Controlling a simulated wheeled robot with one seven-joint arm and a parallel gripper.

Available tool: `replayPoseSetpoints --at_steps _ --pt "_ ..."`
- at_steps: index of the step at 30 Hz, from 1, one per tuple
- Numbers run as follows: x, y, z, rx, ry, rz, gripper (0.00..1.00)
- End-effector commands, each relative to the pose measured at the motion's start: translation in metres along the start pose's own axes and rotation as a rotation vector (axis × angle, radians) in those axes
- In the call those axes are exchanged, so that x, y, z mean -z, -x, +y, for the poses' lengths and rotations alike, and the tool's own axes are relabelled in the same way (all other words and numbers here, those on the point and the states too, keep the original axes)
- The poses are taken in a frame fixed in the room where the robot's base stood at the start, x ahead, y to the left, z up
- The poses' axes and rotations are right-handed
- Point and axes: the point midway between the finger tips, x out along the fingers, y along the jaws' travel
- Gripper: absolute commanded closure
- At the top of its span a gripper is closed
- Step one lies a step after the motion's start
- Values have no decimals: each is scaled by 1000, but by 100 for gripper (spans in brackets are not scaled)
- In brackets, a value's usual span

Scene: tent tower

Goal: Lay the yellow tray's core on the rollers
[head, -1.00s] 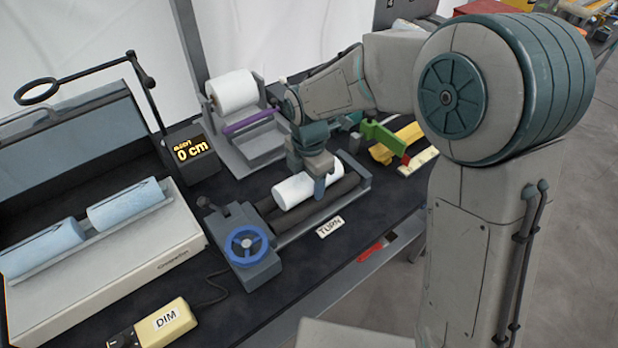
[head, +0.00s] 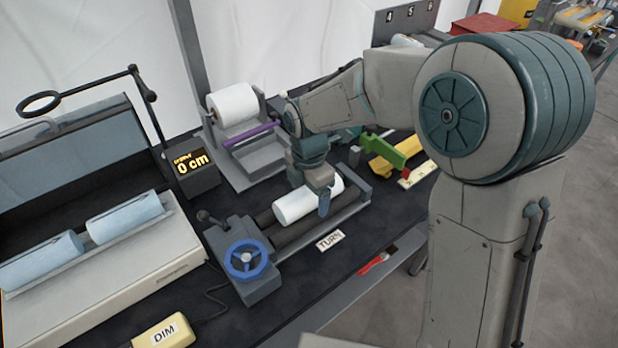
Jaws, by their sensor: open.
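A white cylindrical core (head: 294,207) lies lengthwise on the dark rollers (head: 288,238) of the grey roller stand. My gripper (head: 324,200) is low over the core's right part, pointing down, with a finger showing on the near side. It is open around or just above the core; whether the fingers touch it is hidden. A blue handwheel (head: 246,259) is at the left end of the stand, and a TURN label (head: 330,240) lies in front.
A white roll (head: 233,103) with a purple bar (head: 250,136) stands behind the rollers.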

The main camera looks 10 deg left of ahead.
Motion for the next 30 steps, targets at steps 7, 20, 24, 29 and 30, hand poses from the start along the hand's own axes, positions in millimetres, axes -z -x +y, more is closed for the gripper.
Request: replayPoseSetpoints --at_steps 7,20,24,29,30 --pt "-1 46 1 -7 0 -3 21" --pt "0 126 1 -5 0 -2 21" --pt "0 134 0 -2 0 -1 21" --pt "0 135 0 -2 0 -1 21" --pt "0 135 0 -2 0 -1 21"
